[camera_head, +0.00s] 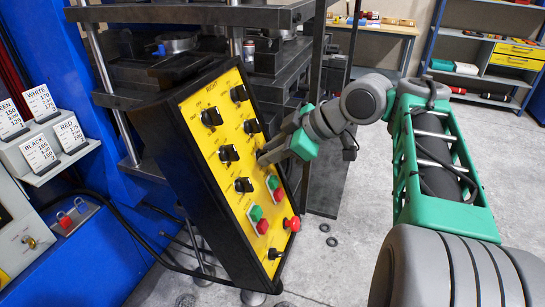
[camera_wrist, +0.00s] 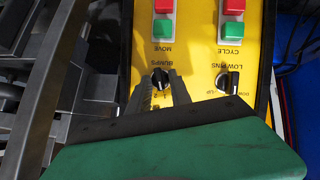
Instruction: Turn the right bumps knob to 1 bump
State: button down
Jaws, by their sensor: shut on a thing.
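The yellow control panel (camera_head: 222,141) headed "RIGHT" carries several black knobs and the red and green buttons. My gripper (camera_head: 264,157) is at the panel's right-hand column, just above a green and red button pair. In the wrist view the knob labelled "BUMPS" (camera_wrist: 160,77) is black and shows between the two fingertips of my gripper (camera_wrist: 162,79). The fingers are shut on this knob. The fingers partly cover its scale, so I cannot tell which number it points to. In the head view the knob is mostly hidden by my gripper.
The "LOW PINS" knob (camera_wrist: 228,81) sits beside the bumps knob. A red mushroom button (camera_head: 292,223) sticks out low on the panel. Dark press frame posts (camera_head: 318,100) stand close behind my gripper. The grey floor (camera_head: 350,250) in front is mostly clear.

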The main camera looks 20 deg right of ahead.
jog(key=c, duration=1.5)
grip_release()
jog(key=shift+s, duration=0.1)
jog(key=p+v, duration=0.6)
jog(key=v, duration=0.2)
jog(key=shift+a, duration=0.1)
